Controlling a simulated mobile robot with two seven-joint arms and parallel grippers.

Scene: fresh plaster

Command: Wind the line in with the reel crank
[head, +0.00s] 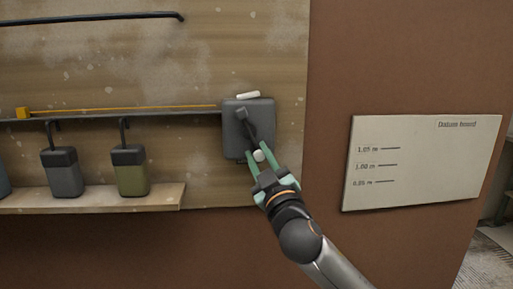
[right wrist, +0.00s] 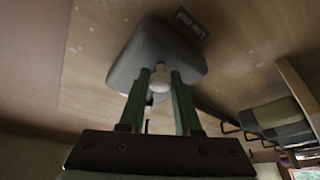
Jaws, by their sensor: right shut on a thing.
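The line reel (head: 236,140) is a dark grey rounded box on the plaster-spotted wooden panel. Its dark crank arm (head: 250,128) slants down and right from the hub to a pale round knob (head: 259,155). My right gripper (head: 258,153) is shut on this knob from below. In the right wrist view, the knob (right wrist: 160,77) sits between the two green fingers of the gripper (right wrist: 160,82), under the reel body (right wrist: 155,45). My left gripper is not in view.
A dark rail (head: 180,114) carries hooks above a grey container (head: 62,178) and an olive one (head: 131,178) at a wooden shelf (head: 150,198). A datum board (head: 420,165) hangs on the brown wall at right. A black bar (head: 100,18) is above.

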